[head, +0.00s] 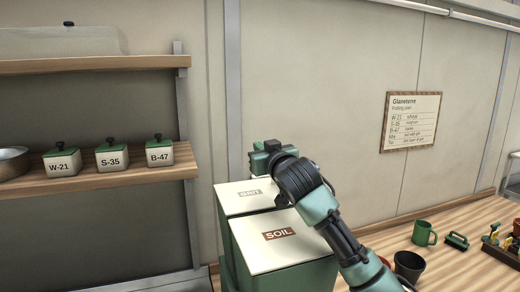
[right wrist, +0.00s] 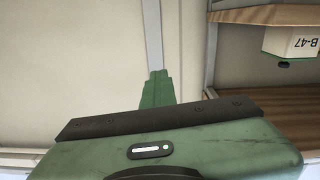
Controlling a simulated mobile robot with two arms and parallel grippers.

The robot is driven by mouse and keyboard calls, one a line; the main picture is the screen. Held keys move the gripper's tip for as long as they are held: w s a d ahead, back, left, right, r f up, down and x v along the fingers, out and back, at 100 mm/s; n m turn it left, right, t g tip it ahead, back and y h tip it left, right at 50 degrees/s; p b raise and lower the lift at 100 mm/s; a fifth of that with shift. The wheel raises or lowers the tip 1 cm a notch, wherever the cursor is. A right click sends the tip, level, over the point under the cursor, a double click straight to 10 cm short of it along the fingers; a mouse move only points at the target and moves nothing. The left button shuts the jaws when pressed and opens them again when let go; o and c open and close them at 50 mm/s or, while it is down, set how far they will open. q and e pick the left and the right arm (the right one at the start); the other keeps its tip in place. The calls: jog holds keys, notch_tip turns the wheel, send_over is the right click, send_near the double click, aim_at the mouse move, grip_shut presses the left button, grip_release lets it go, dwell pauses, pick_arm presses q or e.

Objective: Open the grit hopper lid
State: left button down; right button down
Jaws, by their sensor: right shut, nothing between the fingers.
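The grit hopper lid (head: 237,203) is a pale panel marked GRIT on a green bin, and it looks closed. The soil hopper lid (head: 265,251), marked SOIL, lies in front of it and also looks closed. My right gripper (head: 262,147) shows above the back of the grit lid, and my right arm overlaps the right side of both lids. In the right wrist view its green fingers (right wrist: 157,88) are together with nothing between them. Neither hopper shows in that view. Whether the gripper touches the lid cannot be told. My left gripper is not in view.
A wooden shelf (head: 105,184) at the left carries labelled boxes W-21 (head: 62,162), S-35 (head: 111,156) and B-47 (head: 159,152). A notice (head: 411,119) hangs on the wall.

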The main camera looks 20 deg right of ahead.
jog(key=c, duration=2.2)
grip_release()
jog(key=c, duration=1.5)
grip_release()
